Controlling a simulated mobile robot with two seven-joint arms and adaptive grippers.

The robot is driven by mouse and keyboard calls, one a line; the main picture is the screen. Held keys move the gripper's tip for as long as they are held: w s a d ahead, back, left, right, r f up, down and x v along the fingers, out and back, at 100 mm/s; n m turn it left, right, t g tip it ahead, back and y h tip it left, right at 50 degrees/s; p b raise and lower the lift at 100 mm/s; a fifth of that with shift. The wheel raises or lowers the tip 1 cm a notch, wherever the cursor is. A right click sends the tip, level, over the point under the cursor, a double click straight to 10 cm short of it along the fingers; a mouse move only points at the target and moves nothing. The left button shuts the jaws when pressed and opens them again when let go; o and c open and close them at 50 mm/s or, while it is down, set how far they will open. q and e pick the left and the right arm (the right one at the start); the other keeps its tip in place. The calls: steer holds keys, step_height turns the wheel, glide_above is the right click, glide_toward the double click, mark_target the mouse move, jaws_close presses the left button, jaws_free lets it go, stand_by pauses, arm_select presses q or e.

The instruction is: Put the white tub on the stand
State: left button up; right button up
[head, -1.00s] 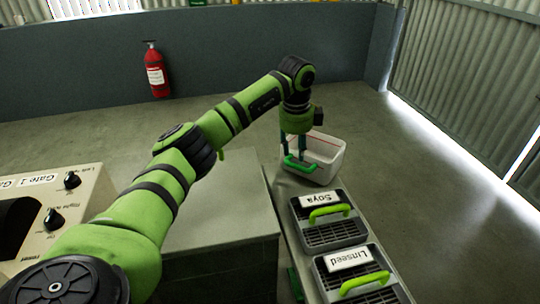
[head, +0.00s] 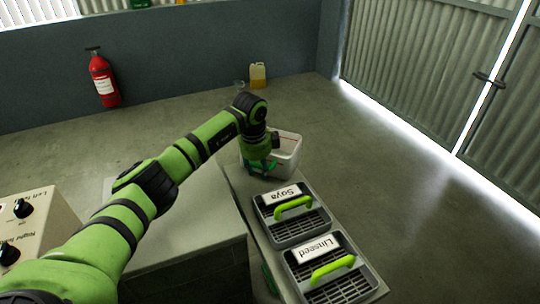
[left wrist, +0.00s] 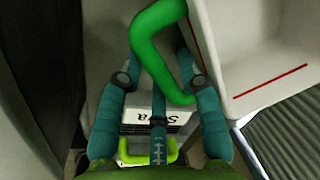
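The white tub (head: 287,152) stands at the far end of the low grey bench, beyond the Soya and Linseed boxes. Its green handle (head: 268,166) also shows large in the left wrist view (left wrist: 150,42). My left gripper (head: 262,160) is down at the near left side of the tub. In the left wrist view its teal fingers (left wrist: 160,68) are spread apart with the handle between them. Whether a finger touches the handle I cannot tell. My right gripper is out of view. I cannot tell which surface is the stand.
The Soya box (head: 290,229) and Linseed box (head: 338,291), each with a lime handle, sit on the bench (head: 234,180). A grey cabinet (head: 190,236) stands to its left. A control panel (head: 38,222) is at the far left. The floor right of the bench is clear.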

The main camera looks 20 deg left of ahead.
arm_select(q)
jaws_close()
steer(key=shift+r, duration=0.1)
steer(key=shift+r, duration=0.1)
